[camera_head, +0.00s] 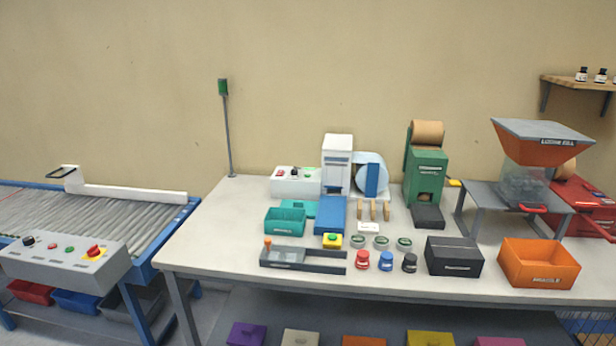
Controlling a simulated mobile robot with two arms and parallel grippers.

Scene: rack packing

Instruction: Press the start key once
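No key is clearly labelled as start at this size. A yellow box with a green button on top (332,240) stands near the front of the table, behind a long dark grey tray (303,261). A grey control panel (66,262) on the conveyor at left carries a black knob, small red and green buttons and a red mushroom button on yellow (94,251). A white control box (295,186) at the back of the table has a red button, a black knob and a small green spot. Neither of my grippers is in view.
The roller conveyor (90,214) stands left of the white table (215,225). A white machine (337,160), green dispenser (425,178) and orange hopper (540,142) stand behind. Teal, black (453,257) and orange (538,263) bins and several small jars occupy the front. The table's left end is clear.

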